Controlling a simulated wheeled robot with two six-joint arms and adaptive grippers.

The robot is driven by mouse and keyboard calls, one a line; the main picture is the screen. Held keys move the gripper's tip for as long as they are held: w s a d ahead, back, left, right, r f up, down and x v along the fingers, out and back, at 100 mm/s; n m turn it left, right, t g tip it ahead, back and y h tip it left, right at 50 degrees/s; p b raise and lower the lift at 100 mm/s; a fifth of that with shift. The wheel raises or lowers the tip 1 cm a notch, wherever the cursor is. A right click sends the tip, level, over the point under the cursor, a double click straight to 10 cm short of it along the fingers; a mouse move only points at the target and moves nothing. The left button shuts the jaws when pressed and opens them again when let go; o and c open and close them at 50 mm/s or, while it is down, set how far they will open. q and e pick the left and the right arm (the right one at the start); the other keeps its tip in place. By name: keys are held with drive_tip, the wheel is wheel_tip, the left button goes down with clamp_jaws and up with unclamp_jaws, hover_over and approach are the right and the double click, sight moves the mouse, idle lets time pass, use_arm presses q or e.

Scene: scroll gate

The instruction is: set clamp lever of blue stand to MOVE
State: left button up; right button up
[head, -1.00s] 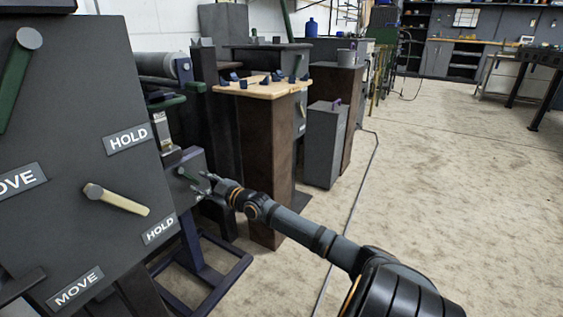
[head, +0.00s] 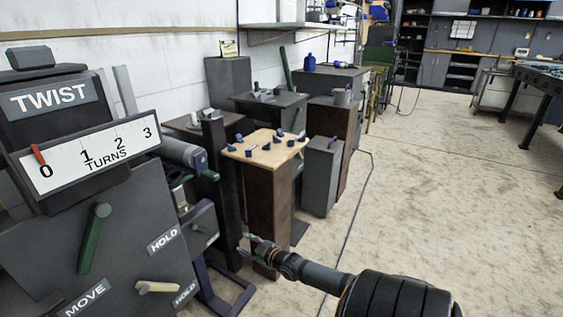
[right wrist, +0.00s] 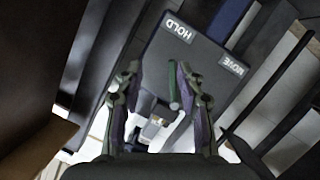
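The blue stand (head: 228,290) has a dark blue frame and carries a grey box (head: 204,232) left of centre in the head view. The right wrist view shows the box face (right wrist: 205,80) with a HOLD label (right wrist: 178,30) and a MOVE label (right wrist: 232,66). Its green clamp lever (right wrist: 173,84) runs toward HOLD, away from MOVE. My right gripper (head: 247,243) is just right of the box in the head view. In the wrist view it (right wrist: 157,78) is open, with the lever between its fingers in the picture, nearer the right one; contact is unclear. My left gripper is not in view.
A large grey TWIST panel (head: 130,235) with a green lever (head: 94,238) and a cream lever (head: 157,287) stands close at left. A wood-topped pedestal (head: 265,148) with small blue pieces stands behind my right gripper. The floor (head: 450,200) at right is clear.

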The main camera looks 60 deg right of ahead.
drive_tip(key=s+a+f+m+g+h+p, duration=0.1)
drive_tip(key=s+g+p, duration=0.5)
drive_tip(key=s+p, duration=1.1)
drive_tip(key=a+f+m+p, duration=0.1)
drive_tip(key=a+m+p, duration=0.1)
drive_tip(key=p, duration=0.1)
drive_tip(key=shift+f+g+p, duration=0.2)
drive_tip(key=shift+g+p, duration=0.1)
drive_tip(key=shift+g, duration=0.1)
